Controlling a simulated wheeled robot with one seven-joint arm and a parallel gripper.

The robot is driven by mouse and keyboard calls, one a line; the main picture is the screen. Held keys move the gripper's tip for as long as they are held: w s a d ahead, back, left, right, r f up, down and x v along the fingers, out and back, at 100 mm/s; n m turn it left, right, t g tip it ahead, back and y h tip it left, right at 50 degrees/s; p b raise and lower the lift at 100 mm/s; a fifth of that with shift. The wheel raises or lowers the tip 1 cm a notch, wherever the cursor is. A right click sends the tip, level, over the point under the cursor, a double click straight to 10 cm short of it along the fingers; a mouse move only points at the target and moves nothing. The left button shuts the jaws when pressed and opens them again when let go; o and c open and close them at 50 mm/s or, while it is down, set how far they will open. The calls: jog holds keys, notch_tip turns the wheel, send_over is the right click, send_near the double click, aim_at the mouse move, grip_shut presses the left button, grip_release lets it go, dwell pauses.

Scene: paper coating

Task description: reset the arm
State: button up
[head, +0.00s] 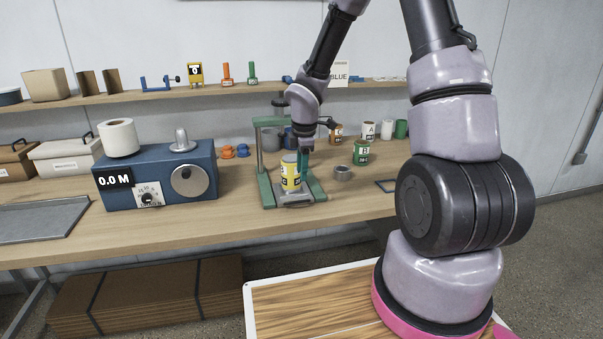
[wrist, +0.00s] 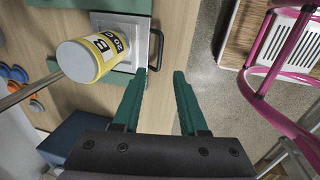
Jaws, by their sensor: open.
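My gripper (wrist: 160,75) is open with nothing between its green fingers in the wrist view. In the head view my arm reaches over the bench, and my gripper (head: 304,163) points down beside a yellow can (head: 290,173). The can stands on the metal plate of a green press-like stand (head: 266,185). In the wrist view the same yellow can (wrist: 85,62), marked with a B, is to the left of the fingers and apart from them. The grey plate (wrist: 140,50) lies under it.
A blue machine (head: 158,180) with a paper roll (head: 120,138) stands left on the workbench (head: 140,232). A shelf (head: 210,91) runs behind. The bench front is mostly clear.

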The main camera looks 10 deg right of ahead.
jog(key=s+d+r+m+t+h, duration=0.1)
jog(key=s+d+r+m, duration=0.25)
jog(key=r+m, duration=0.45)
jog(key=s+d+r+m+t, duration=0.1)
jog(key=s+d+r+m, duration=0.3)
jog(key=r, duration=0.8)
jog(key=s+a+r+m+t+y, duration=0.2)
jog(key=s+r+m, duration=0.8)
jog(key=s, duration=0.5)
jog(key=shift+s+a+r+t+y, duration=0.2)
jog(key=shift+s+r+t+y, duration=0.05)
jog(key=shift+r+t+y, duration=0.3)
jog(key=shift+f, duration=0.1)
